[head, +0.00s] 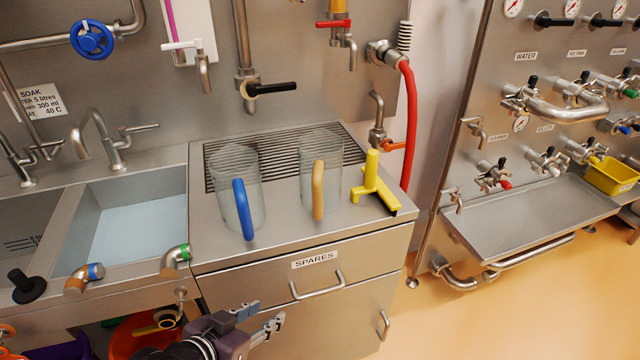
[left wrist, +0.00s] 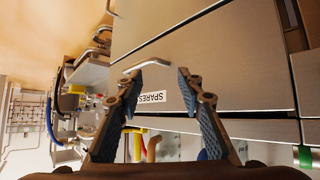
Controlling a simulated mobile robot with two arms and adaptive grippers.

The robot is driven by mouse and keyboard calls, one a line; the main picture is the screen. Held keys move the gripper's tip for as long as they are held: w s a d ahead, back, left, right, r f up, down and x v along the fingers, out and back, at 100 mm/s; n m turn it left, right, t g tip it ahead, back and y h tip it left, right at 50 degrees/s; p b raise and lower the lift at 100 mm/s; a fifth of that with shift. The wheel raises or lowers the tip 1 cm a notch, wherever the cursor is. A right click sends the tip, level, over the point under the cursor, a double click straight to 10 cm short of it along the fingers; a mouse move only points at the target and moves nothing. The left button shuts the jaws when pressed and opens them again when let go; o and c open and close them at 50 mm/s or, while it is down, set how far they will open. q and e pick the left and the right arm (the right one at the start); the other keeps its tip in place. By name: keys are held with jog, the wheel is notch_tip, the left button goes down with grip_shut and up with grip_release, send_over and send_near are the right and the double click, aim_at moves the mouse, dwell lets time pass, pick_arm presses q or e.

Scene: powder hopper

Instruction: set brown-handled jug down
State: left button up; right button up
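The brown-handled jug (head: 333,180) is clear and stands upright on the steel counter, partly on the slotted grate. Its tan handle faces the front; part of the handle (left wrist: 152,149) shows between my fingers in the left wrist view, where the scene is upside down. My left gripper (head: 262,316) is low in front of the cabinet, below the counter top and apart from the jug. In the left wrist view the left gripper (left wrist: 160,76) has its fingers spread, with nothing between the tips. My right gripper is out of view.
A blue-handled jug (head: 240,195) stands left of the brown-handled one. A yellow tool (head: 373,182) stands close on its right. The SPARES drawer (head: 310,268) has a protruding handle. A sink (head: 130,225) lies left. The counter's front strip is mostly clear.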

pick_arm(q)
jog(key=w+d+r+m+t+h, duration=0.2)
jog(key=w+d+r+t+h, duration=0.15)
jog(key=w+r, duration=0.45)
jog(key=m+t+h, duration=0.1)
jog(key=h, duration=0.2)
send_near(313, 192)
jog(key=w+d+r, duration=0.1)
jog(key=w+d, duration=0.1)
jog(key=d, duration=0.1)
jog(key=shift+x, duration=1.1)
jog(key=shift+w+d+f+p, duration=0.2)
jog(key=shift+w+d, duration=0.25)
jog(key=shift+w, duration=0.35)
jog(key=shift+w+d+f+p, duration=0.15)
jog(key=shift+w+d+p, duration=0.2)
jog(key=shift+w, duration=0.45)
jog(key=shift+w+d+f+p, duration=0.1)
jog(key=shift+w+d+f, duration=0.1)
jog(key=shift+w+d, duration=0.45)
jog(key=shift+w+a, duration=0.1)
jog(key=shift+a, duration=0.05)
grip_shut()
